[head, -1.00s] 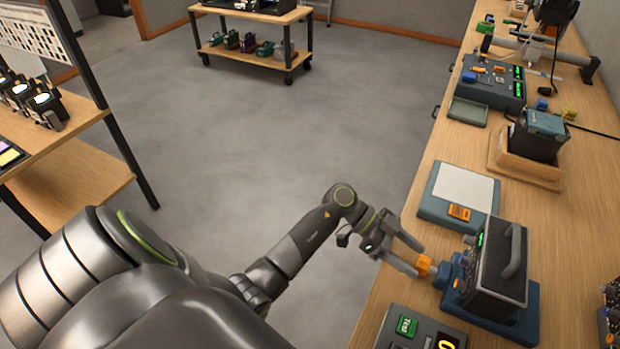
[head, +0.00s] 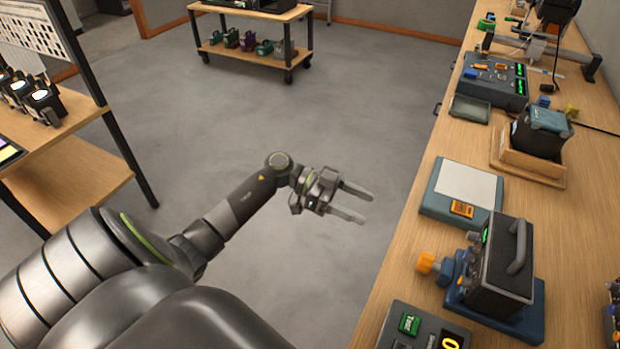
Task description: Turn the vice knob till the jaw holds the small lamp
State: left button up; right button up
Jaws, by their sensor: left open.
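The vice (head: 500,310) is a blue base at the right, on the wooden bench. Its orange knob (head: 426,263) sticks out on the left side, over the bench near its edge. A dark box-shaped lamp with a handle (head: 507,268) stands in the vice, its green-lit face toward the knob. Whether the jaw touches the lamp cannot be told from here. My left gripper (head: 355,204) is open and empty over the floor, left of the bench and well apart from the knob. My right gripper is not in view.
Behind the vice on the bench lie a pad with a pale top (head: 464,183), a small tray (head: 470,108), a dark block on a wooden stand (head: 542,133) and a control box (head: 492,78). The floor between bench and left shelf is clear.

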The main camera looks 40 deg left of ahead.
pick_arm(q)
jog(key=s+a+f+n+t+y+p, duration=0.1)
jog(key=a+f+n+t+y, duration=0.4)
jog(key=f, duration=0.6)
jog(key=s+a+f+n+t+y+p, duration=0.1)
jog(key=a+f+n+t+y, duration=0.4)
jog(key=f, duration=0.6)
jog(key=shift+a+f+n+t+y+p, duration=0.2)
jog(key=shift+a+n+t+y+p, duration=0.15)
jog(key=shift+a+n+y, duration=0.5)
jog(key=shift+d, duration=0.15)
